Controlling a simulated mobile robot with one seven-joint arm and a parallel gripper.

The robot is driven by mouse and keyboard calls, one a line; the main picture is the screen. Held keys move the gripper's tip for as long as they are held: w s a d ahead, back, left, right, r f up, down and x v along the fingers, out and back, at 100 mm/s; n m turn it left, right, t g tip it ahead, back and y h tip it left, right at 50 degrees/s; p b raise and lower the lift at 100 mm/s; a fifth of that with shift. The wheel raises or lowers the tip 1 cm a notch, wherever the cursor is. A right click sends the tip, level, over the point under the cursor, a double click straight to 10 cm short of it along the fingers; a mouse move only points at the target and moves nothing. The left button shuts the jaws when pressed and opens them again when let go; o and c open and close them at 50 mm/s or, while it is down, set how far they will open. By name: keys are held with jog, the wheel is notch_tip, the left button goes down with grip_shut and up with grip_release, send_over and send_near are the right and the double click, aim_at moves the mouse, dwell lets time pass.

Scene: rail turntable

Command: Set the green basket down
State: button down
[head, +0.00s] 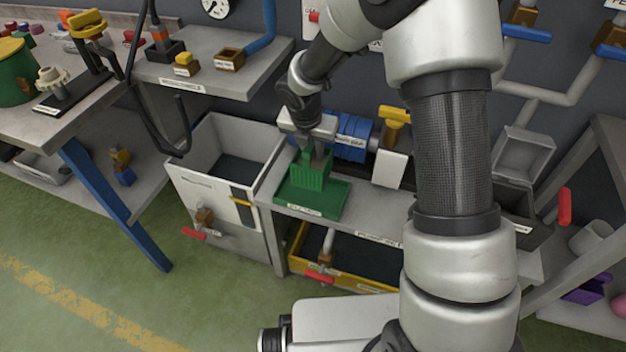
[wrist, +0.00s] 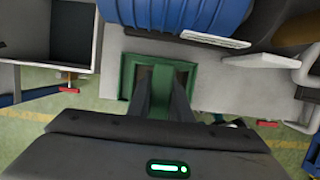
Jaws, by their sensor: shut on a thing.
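The green basket (head: 306,174) is upright, with ribbed sides. My gripper (head: 315,158) is above it with its fingers pointing down, shut on it. The basket is over the left part of a flat green tray (head: 328,204) with a low rim. I cannot tell whether its bottom touches the tray.
The tray lies on a grey bench. A blue motor-like cylinder (head: 350,137) stands behind it, also in the wrist view (wrist: 188,14). A white bin (head: 182,182) is at left, and a yellow-edged tub (head: 345,277) is below. A yellow-handled part (head: 394,117) is at right.

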notch_tip(320, 180, down, 7)
jog(key=shift+f+b, duration=0.15)
jog(key=shift+b, duration=0.95)
jog(key=shift+f, duration=0.1)
jog(key=c, duration=1.6)
grip_release()
